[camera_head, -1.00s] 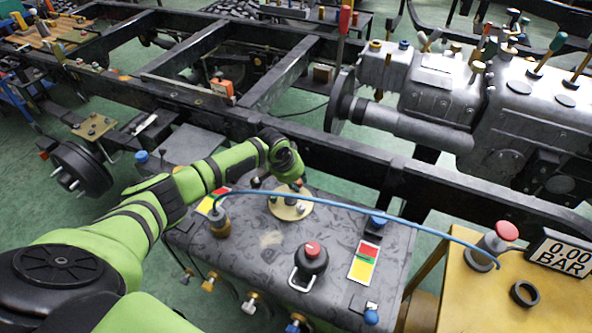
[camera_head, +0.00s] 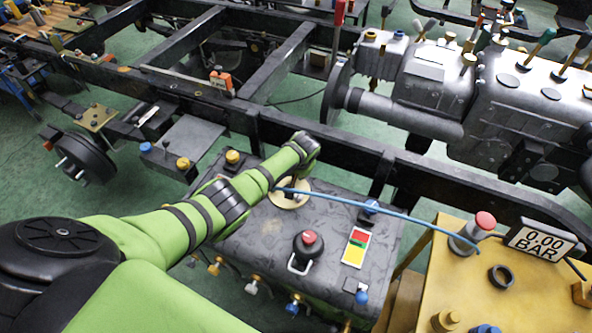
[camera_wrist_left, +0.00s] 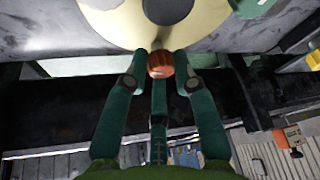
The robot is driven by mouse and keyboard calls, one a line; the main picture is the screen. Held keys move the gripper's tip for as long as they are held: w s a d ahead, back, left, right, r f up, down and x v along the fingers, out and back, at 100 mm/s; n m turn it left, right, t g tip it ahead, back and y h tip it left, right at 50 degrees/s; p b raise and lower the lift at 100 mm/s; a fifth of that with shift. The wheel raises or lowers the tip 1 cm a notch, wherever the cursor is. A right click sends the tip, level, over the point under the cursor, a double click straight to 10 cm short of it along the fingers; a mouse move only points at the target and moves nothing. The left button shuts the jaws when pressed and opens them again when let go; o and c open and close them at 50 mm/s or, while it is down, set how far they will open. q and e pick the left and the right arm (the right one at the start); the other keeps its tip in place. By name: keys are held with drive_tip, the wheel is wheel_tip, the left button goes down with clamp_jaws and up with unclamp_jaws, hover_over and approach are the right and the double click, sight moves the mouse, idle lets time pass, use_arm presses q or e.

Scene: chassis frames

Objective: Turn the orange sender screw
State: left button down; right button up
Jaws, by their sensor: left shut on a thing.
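The orange sender screw (camera_wrist_left: 160,70) shows in the left wrist view at the edge of a cream round flange (camera_wrist_left: 112,20) with a dark centre. My left gripper (camera_wrist_left: 160,57) is shut on it, with one green fingertip on each side. In the head view the flange (camera_head: 289,201) lies on top of the dark grey tank (camera_head: 270,240), partly behind my green left arm. That arm hides the screw and the fingertips there. My right gripper is not in view.
A blue hose (camera_head: 385,212) arches from behind my arm to the yellow bench (camera_head: 450,285). A red-capped black filler (camera_head: 308,250) stands on the tank. The black chassis frame (camera_head: 350,155) runs close behind my wrist. A gauge reading 0.00 BAR (camera_head: 541,243) stands at the right.

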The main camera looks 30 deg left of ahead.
use_arm(q)
drive_tip(key=shift+w+a+n+g+y+b, duration=0.1)
drive_tip(key=shift+n+g+y+b, duration=0.3)
drive_tip(key=shift+n, duration=0.9)
drive_tip(key=c, duration=1.1)
unclamp_jaws()
drive_tip(key=shift+a, duration=0.1)
drive_tip(key=shift+o, duration=0.2)
